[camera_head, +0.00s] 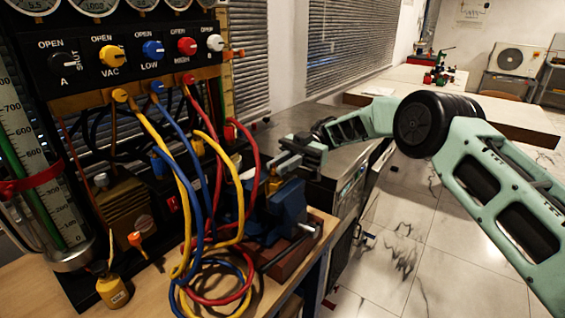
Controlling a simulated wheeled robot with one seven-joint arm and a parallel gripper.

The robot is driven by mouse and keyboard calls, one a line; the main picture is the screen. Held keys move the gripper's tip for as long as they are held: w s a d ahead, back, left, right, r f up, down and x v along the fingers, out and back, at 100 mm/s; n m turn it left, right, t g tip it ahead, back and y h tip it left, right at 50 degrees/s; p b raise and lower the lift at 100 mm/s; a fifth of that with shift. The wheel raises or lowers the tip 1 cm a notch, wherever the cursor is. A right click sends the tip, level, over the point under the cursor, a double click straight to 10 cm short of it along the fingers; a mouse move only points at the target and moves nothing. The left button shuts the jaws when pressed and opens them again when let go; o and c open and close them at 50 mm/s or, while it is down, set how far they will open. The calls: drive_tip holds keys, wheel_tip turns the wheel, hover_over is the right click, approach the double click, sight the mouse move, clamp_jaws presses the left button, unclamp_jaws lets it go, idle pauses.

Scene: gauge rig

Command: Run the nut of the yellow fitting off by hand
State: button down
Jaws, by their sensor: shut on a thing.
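My gripper (279,163) is above the blue vise (286,204), with its fingers shut at the top of a small brass-yellow fitting (274,184). The fitting stands at the vise jaws. The nut is mostly hidden by the fingers, and its thread cannot be made out. My arm reaches in from the right. The yellow hose (240,213) loops down just left of the vise, but where its lower end goes is unclear.
A gauge manifold (140,62) with coloured knobs stands at the left. Blue (198,185) and red (250,160) hoses hang from it close to the vise. A yellow bottle (112,288) stands at the bench's front left. Open floor lies to the right.

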idle(0.4)
drive_tip(key=c, duration=1.4)
unclamp_jaws()
